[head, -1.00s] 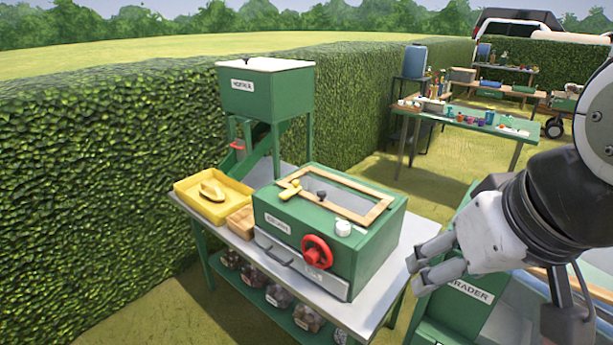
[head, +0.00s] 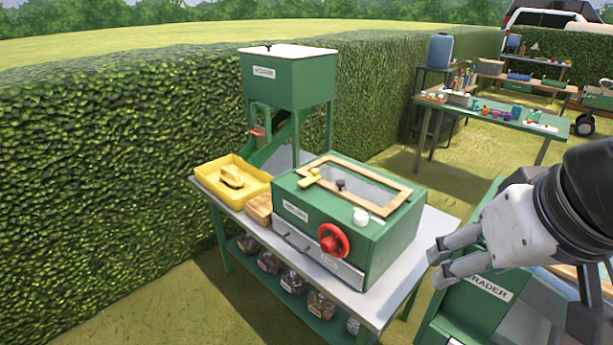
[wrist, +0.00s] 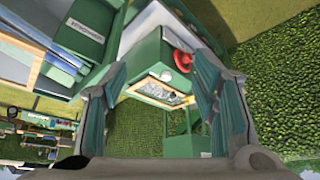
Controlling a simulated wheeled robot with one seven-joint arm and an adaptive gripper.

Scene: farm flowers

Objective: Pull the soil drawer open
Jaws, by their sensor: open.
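The soil drawer (head: 318,261) is the grey front low on the green box (head: 388,237), which stands on the grey-topped table. The drawer looks shut, with a dark bar handle (head: 297,243) at its left part. A red wheel (head: 334,240) sits on the box front, just above the drawer's right part; it also shows in the wrist view (wrist: 182,60). My gripper (head: 437,268) is open and empty, in the air to the right of the box and apart from it. In the wrist view the box shows beyond my fingers; the drawer handle is not clear there.
A green grader (head: 462,318) is close below my gripper. Grass in front of the table is clear.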

